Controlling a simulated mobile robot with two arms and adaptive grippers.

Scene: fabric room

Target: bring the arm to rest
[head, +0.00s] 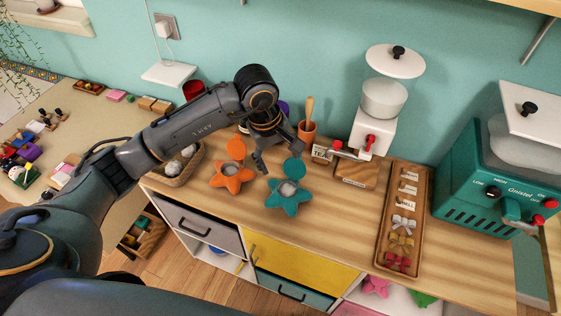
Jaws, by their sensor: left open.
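My left arm comes in from the left and reaches over the wooden counter (340,225). My left gripper (278,168) is open and empty, its fingers pointing down above the counter. An orange star-shaped holder (232,178) with an orange disc sits below and left of the gripper. A teal star-shaped holder (288,197) with a teal disc sits just below and right of it. I cannot tell how high the fingertips are above the counter. My right gripper is not in view.
A wooden tray with bows (404,222), a white dispenser (374,125) and a teal machine (490,180) stand to the right. A terracotta cup (307,131) is behind the gripper. A basket of white balls (178,164) sits left, partly behind my arm. The front middle counter is clear.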

